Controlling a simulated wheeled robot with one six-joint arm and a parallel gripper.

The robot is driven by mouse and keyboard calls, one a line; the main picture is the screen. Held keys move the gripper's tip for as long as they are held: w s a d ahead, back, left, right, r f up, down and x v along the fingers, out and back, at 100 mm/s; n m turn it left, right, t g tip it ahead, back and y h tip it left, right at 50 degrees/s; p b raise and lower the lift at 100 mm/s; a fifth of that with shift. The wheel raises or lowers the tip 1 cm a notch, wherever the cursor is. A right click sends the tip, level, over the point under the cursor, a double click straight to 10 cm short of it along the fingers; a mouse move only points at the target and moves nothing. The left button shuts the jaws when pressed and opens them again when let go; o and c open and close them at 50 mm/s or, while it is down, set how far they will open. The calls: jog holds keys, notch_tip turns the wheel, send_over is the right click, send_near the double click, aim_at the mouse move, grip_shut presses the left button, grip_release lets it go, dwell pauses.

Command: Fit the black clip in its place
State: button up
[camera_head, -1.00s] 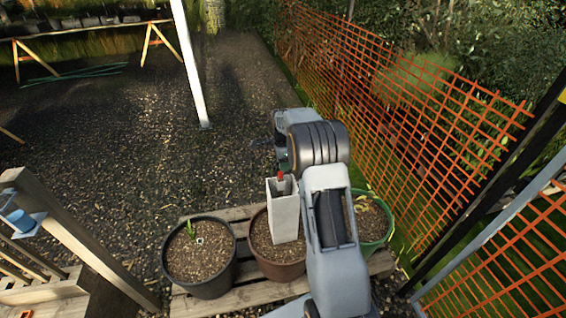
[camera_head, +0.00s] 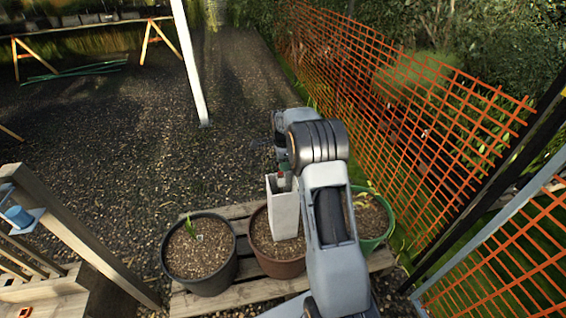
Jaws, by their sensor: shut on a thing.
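A white square tube (camera_head: 285,212) stands upright in the brown pot (camera_head: 268,262), between the other two pots. My arm reaches over the pots from the front, and my gripper (camera_head: 282,180) is at the mouth of the tube. The black clip cannot be made out apart from the gripper; the arm and the tube's rim hide that spot. I cannot tell whether the held thing touches the tube.
A black pot (camera_head: 222,284) with a small green plant stands at left, a green pot (camera_head: 388,232) at right behind my arm. The pots stand on a wooden pallet (camera_head: 250,297). Orange mesh fence (camera_head: 400,110) runs along the right; a white post (camera_head: 190,65) rises behind.

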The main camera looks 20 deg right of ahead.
jog(key=shift+f+b, duration=0.7)
jog(key=shift+f, duration=0.65)
jog(key=shift+f, duration=0.1)
jog(key=shift+f, duration=0.5)
jog(key=o, duration=1)
jog(key=shift+c, duration=0.2)
notch_tip(320, 180, up, 14)
jog(key=p, duration=0.1)
